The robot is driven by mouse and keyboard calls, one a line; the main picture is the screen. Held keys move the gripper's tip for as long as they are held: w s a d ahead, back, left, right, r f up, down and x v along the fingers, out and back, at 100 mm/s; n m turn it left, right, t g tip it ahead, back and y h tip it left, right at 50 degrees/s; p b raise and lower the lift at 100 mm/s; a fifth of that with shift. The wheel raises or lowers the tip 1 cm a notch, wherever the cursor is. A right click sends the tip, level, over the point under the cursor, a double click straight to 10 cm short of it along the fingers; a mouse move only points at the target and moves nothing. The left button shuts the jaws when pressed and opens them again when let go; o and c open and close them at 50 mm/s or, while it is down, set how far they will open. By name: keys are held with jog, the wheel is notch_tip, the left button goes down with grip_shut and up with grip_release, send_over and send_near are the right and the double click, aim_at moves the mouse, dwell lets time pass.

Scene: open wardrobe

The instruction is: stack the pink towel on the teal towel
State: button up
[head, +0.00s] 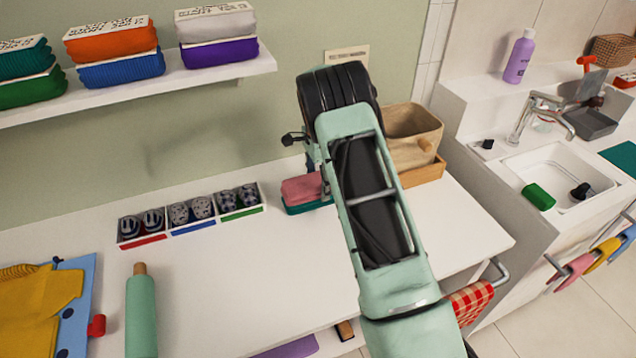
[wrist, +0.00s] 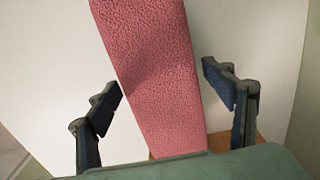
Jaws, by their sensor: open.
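The pink towel (head: 302,188) is folded and lies on top of the folded teal towel (head: 309,208) on the white counter, by the wall. Its edge sits roughly over the teal one; my arm hides their right ends in the head view. In the wrist view, the pink towel (wrist: 155,60) runs between the two dark fingers of my gripper (wrist: 162,78). The fingers are open, with a gap on each side of the towel. The teal towel cannot be made out in the wrist view. In the head view, my arm mostly hides my gripper.
A divided tray (head: 190,214) of rolled socks stands left of the towels. A beige basket (head: 412,135) stands behind my arm on the right. A shelf (head: 130,95) with folded towels hangs above. A green roller (head: 141,315) lies at front left; the middle counter is clear.

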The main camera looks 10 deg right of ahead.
jog(key=shift+r+p, duration=2.05)
jog(key=shift+r, duration=2.2)
